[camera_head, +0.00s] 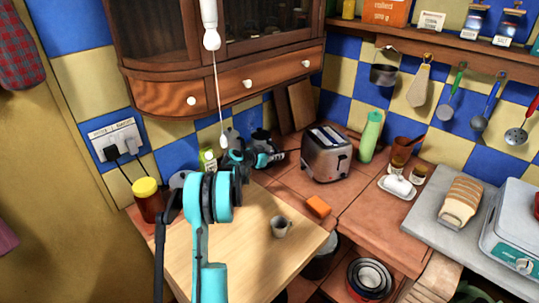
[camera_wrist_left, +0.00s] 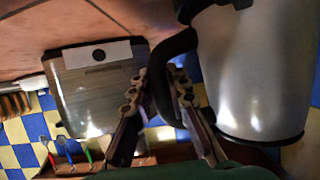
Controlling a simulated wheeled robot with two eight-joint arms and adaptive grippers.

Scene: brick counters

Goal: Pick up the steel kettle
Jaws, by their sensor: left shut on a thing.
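The steel kettle (camera_wrist_left: 255,70) fills the right of the left wrist view, a smooth silver body with a black handle (camera_wrist_left: 172,48). My left gripper (camera_wrist_left: 165,88) is shut on this handle, with a finger on either side of it. In the head view my left gripper (camera_head: 268,157) is at the back of the counter, below the cabinet, mostly behind my own arm. The kettle is hard to make out there, and I cannot tell whether it touches the counter. My right gripper is in neither view.
A steel toaster (camera_head: 326,153) stands close to the right of the left gripper. A green bottle (camera_head: 371,137), an orange block (camera_head: 318,206), a small cup (camera_head: 280,226) and a yellow-lidded jar (camera_head: 147,201) stand around. The wooden cabinet (camera_head: 225,92) hangs above.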

